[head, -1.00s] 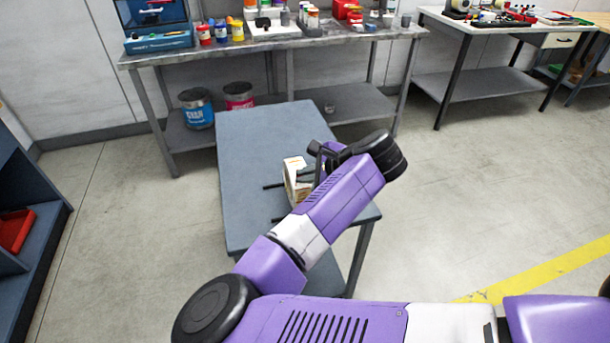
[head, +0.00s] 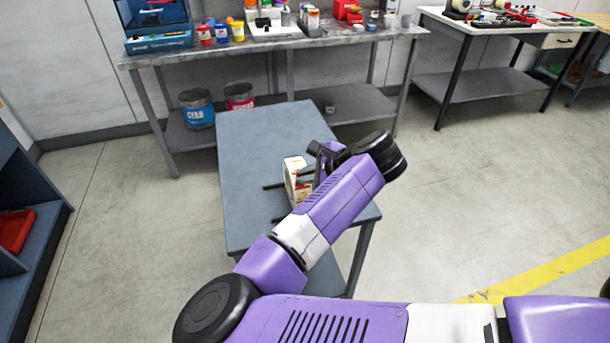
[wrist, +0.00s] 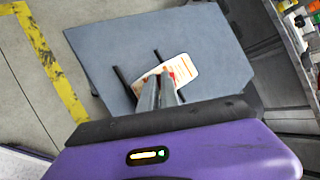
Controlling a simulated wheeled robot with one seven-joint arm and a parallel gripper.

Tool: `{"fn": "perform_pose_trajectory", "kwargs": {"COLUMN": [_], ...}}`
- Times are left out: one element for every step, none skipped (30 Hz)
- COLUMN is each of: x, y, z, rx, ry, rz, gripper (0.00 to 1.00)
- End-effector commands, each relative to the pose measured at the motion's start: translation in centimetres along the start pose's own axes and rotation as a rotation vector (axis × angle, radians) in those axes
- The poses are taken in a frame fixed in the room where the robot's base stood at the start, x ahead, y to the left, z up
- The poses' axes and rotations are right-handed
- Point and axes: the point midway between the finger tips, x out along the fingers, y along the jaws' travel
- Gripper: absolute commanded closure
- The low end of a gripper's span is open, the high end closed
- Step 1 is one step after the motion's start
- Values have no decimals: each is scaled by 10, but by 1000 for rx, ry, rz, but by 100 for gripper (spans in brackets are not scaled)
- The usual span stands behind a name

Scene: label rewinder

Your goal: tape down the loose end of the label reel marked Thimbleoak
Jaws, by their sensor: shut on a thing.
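A white printed item (head: 291,177) with orange and red marks is at the blue-grey table, between two dark rods (head: 273,186). I cannot read a name on it or tell whether it is the Thimbleoak reel. In the wrist view the printed item (wrist: 183,70) lies at the tips of my gripper (wrist: 159,80), whose two grey fingers are close together on it. In the head view my gripper (head: 317,160) is partly hidden by my purple forearm. No loose label end or tape can be made out.
The blue-grey table (head: 258,135) is otherwise bare toward its far end. Behind it a metal workbench (head: 270,46) carries jars, a blue box and tools, with two paint buckets (head: 197,108) below. Another bench (head: 490,28) stands at right. A dark shelf with a red bin (head: 14,230) is at left.

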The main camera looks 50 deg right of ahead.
Motion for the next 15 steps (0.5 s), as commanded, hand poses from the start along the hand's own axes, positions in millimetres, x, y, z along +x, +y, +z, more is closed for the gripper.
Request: {"fn": "perform_pose_trajectory", "kwargs": {"x": [1, 1, 1, 1, 1, 1, 1, 1, 1, 1, 1, 1, 0, 0, 0], "y": [1, 1, 1, 1, 1, 1, 1, 1, 1, 1, 1, 1, 1, 1, 1], "z": [-1, -1, -1, -1, -1, -1, -1, -1, -1, -1, -1, -1, -1, -1, -1], "rx": [1, 1, 1, 1, 1, 1, 1, 1, 1, 1, 1, 1, 1, 1, 1], "ry": [2, 2, 2, 2, 2, 2, 2, 2, 2, 1, 1, 1, 1, 1, 1], "rz": [3, 3, 3, 3, 3, 3, 3, 3, 2, 2, 2, 2, 2, 2, 1], "gripper": [100, 100, 100, 100, 90, 83, 77, 71, 69, 69, 69, 69, 69, 69, 69]}}
